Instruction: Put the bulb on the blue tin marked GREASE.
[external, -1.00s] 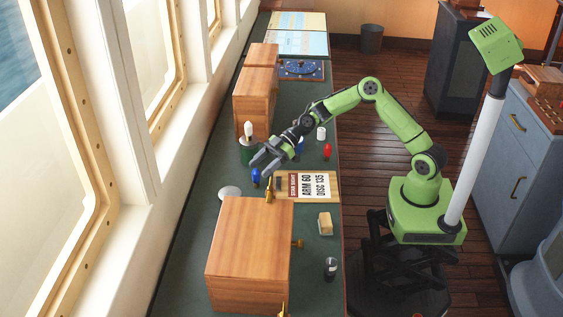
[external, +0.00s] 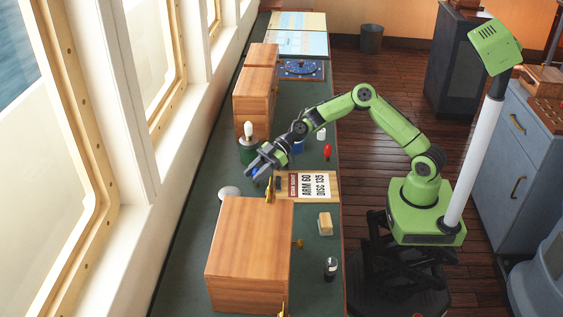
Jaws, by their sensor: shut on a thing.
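My gripper (external: 256,170) is low over the bench, pointing down and left, and shut on a small blue bulb-shaped thing (external: 255,173), mostly hidden by the fingers. A blue tin (external: 298,148) stands behind my wrist, partly covered by it; its marking cannot be read. A white bulb-shaped thing (external: 248,129) stands upright on a dark green tin (external: 247,151), behind and left of the gripper. A red bulb-shaped thing (external: 327,151) stands near the bench's right edge.
A board with a printed card (external: 314,186) and a brass piece (external: 268,190) lie just right of the gripper. A large wooden box (external: 248,240) is in front, a white round thing (external: 229,192) left. A white cylinder (external: 321,134) stands behind my arm.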

